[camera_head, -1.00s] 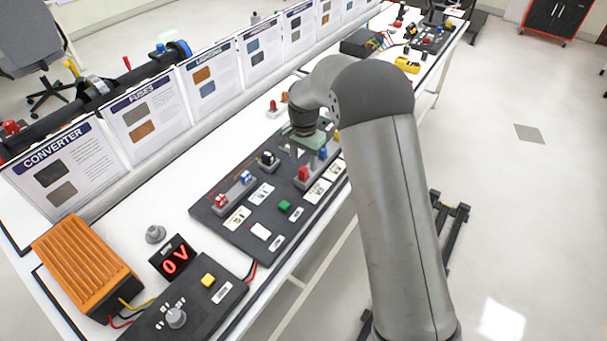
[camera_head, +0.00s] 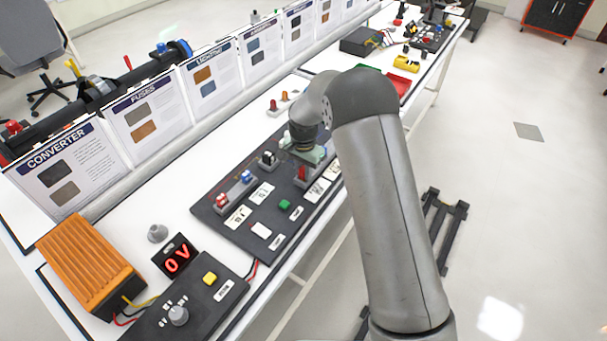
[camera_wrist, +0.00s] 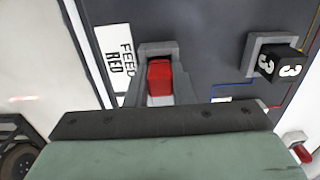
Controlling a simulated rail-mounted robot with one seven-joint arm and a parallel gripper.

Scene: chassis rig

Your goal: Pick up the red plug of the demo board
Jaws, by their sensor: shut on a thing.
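In the head view the red plug (camera_head: 301,173) shows just below my gripper (camera_head: 304,163), over the far right part of the dark demo board (camera_head: 225,222).
A black block marked 3 (camera_wrist: 280,62) sits in a socket right of the plug. An orange converter (camera_head: 85,262) stands at the near left.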

